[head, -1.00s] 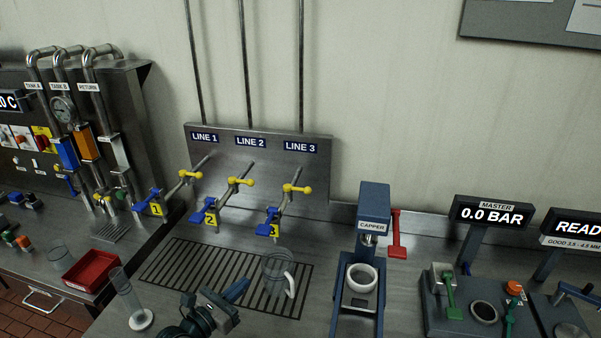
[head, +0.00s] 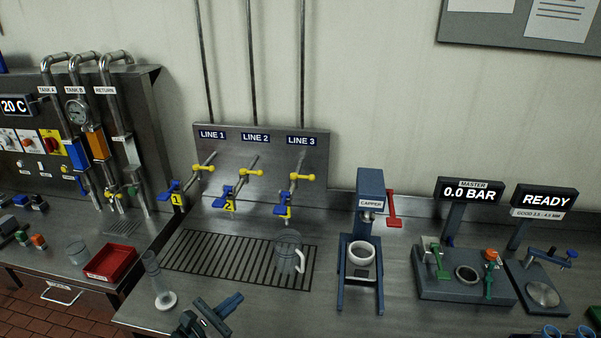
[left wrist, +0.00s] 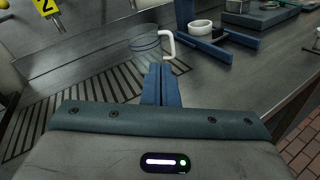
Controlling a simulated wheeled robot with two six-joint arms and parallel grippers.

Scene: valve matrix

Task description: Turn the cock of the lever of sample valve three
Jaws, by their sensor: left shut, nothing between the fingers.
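The valve under the LINE 3 sign has a yellow T-shaped handle (head: 303,177) and a blue lever (head: 286,197) on a metal tap, with a partly hidden yellow tag below. It does not show in the left wrist view. My left gripper (head: 238,298) is shut and empty in the head view, low over the front of the bench and well below the valves. Its blue fingers (left wrist: 162,84) are together in the left wrist view. My right gripper is not in view.
A clear jug (head: 288,252) with a white handle stands on the drain grate (head: 225,258) below valve three. It also shows ahead of the fingers in the left wrist view (left wrist: 148,42). LINE 1 and LINE 2 valves are left; the capper (head: 370,190) is right.

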